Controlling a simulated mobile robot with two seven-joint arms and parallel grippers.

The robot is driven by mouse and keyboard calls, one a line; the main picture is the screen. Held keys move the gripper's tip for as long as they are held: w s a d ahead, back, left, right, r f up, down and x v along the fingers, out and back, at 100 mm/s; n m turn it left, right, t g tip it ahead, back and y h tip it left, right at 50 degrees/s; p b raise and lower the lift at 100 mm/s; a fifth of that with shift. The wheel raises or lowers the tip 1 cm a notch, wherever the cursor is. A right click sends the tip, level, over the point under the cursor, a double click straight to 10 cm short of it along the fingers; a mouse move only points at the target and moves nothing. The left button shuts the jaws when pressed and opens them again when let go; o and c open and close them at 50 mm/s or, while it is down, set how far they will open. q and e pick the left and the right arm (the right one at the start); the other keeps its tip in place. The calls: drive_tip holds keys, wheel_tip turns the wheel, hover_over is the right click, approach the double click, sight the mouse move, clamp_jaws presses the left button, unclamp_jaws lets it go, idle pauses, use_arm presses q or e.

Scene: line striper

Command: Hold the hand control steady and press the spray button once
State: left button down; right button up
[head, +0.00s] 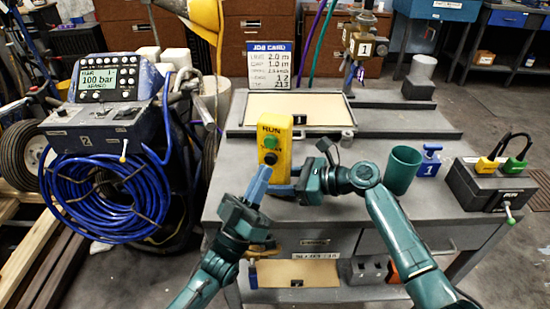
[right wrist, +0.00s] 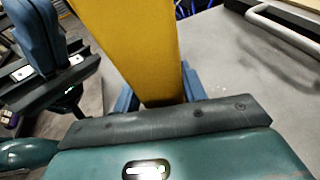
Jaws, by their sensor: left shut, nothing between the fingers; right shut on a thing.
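The yellow hand control (head: 284,135), labelled RUN, stands upright above the bench with a green button and a black button below it on its front. My right gripper (head: 288,187) is shut on its lower part from the right. In the right wrist view, the yellow body (right wrist: 130,40) sits between the blue fingers. My left gripper (head: 263,171) is shut and empty, its blue fingertips just below the black button, in front of the control. Whether they touch it I cannot tell. The left gripper also shows in the right wrist view (right wrist: 38,35), left of the control.
A green cup (head: 403,170), a blue padlock (head: 427,160) marked 1 and a dark box (head: 490,184) with two padlocks stand right on the grey bench. A framed board (head: 290,108) and a job card (head: 271,65) are behind. A machine with a blue hose (head: 100,195) stands left.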

use_arm(q)
drive_tip(key=s+a, duration=0.1)
drive_tip(key=s, duration=0.4)
drive_tip(key=shift+s+a, duration=0.4)
idle(0.6)
use_arm(e)
drive_tip(key=o, duration=1.2)
drive_tip(key=shift+d, duration=0.1)
